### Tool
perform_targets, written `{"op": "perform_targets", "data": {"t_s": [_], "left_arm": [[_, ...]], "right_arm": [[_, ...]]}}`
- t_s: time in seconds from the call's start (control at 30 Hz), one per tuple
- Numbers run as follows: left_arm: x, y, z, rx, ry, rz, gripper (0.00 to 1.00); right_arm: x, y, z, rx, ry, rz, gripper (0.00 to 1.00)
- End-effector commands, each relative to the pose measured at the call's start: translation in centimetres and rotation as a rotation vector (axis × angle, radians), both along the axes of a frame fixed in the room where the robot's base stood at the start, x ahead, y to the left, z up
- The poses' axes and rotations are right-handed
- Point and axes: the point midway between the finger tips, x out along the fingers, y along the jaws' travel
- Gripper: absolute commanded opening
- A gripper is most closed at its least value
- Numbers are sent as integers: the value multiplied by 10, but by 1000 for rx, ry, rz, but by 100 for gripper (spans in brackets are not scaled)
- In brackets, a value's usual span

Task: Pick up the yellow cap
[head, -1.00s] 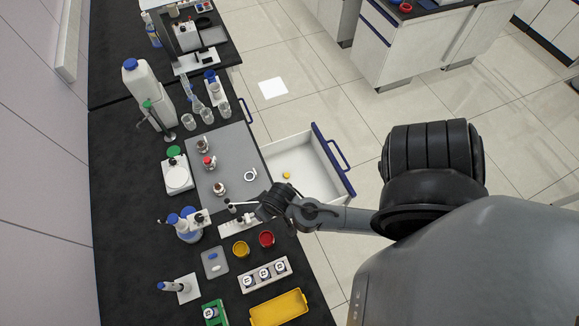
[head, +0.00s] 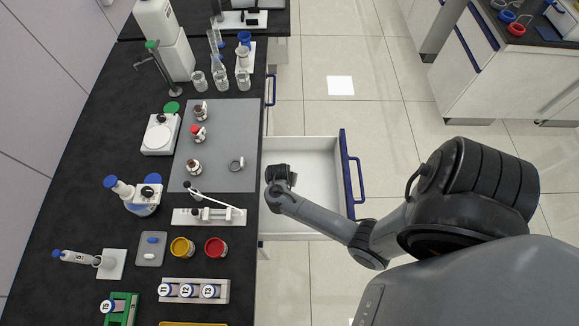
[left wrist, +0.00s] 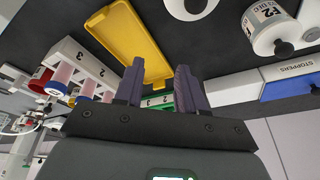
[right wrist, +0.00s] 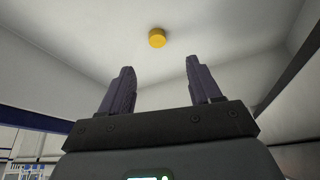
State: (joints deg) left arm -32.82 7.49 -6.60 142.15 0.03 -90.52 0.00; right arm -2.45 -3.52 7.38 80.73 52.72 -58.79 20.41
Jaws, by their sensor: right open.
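The yellow cap (right wrist: 157,38) lies on the white floor of the open drawer (head: 313,180). In the right wrist view it is ahead of my right gripper (right wrist: 160,80), roughly in line with the gap between the fingers and apart from them. That gripper is open and empty. In the head view my right gripper (head: 279,175) is over the drawer's left part, and the cap is hidden there. My left gripper (left wrist: 160,85) shows in the left wrist view with its fingers apart and nothing between them, facing a yellow tray (left wrist: 127,40).
The drawer front with its blue handle (head: 352,180) stands right of my right gripper. The bench edge is close on its left. A grey mat (head: 215,145) holds small bottles and a ring. Yellow (head: 182,247) and red (head: 215,247) round containers stand near the bench edge.

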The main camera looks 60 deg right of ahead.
Motion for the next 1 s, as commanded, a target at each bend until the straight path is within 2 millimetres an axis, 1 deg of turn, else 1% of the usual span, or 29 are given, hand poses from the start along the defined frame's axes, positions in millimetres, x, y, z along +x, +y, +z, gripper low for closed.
{"op": "perform_targets", "data": {"t_s": [0.03,0.2,0.3,0.47,0.57,0.8,0.9,1.0], "left_arm": [[0,0,-7,0,0,-1,39],[-2,-2,-16,-4,6,-3,39],[-3,-3,-19,-7,7,0,39],[-3,-4,-21,-14,7,3,39],[-3,-6,-25,-18,8,6,39],[-3,-6,-37,-19,8,5,39],[-3,-5,-40,-17,9,5,39],[-3,-5,-40,-14,9,4,39]], "right_arm": [[1,-3,-10,0,1,1,63],[3,-11,-30,0,0,1,63],[3,-15,-38,1,1,1,63],[4,-17,-44,1,0,1,63],[4,-19,-53,0,2,2,63],[6,-28,-82,0,1,2,63],[7,-31,-89,1,0,2,63],[7,-32,-91,1,0,2,63]]}}
